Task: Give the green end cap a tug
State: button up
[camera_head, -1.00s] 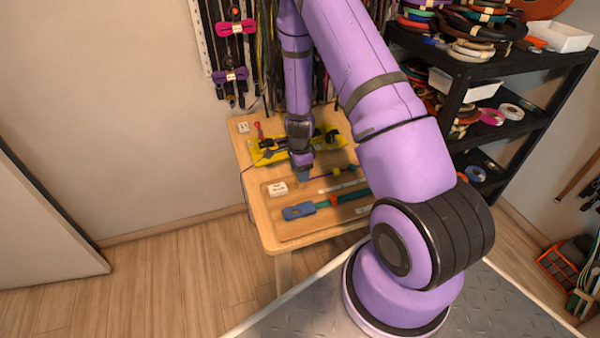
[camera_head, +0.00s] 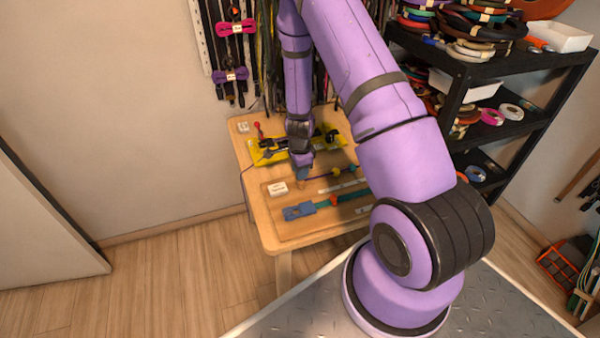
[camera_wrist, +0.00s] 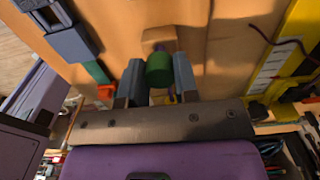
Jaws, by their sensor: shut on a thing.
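The green end cap (camera_wrist: 159,69) is a short dark green cylinder in the wrist view. It sits between the two grey-blue fingers of my gripper (camera_wrist: 159,62), which is shut on it. A bit of purple shows between the cap and a small wooden block (camera_wrist: 158,36) just beyond it. In the head view my gripper (camera_head: 303,173) is low over the wooden table (camera_head: 246,168), and the cap cannot be made out there. A purple cord with yellow beads (camera_head: 337,172) runs off to the right of my gripper.
A yellow tool (camera_head: 265,154) with black parts lies behind my gripper. A blue clamp (camera_head: 298,211) with a teal strap lies in front, near a small white labelled box (camera_head: 278,188). A black shelf (camera_head: 520,75) with coils stands at the right.

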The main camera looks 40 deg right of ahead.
jog(key=shift+f, duration=0.1)
jog(key=shift+c, duration=0.5)
jog(key=o, duration=1.2)
jog(key=shift+r, duration=3)
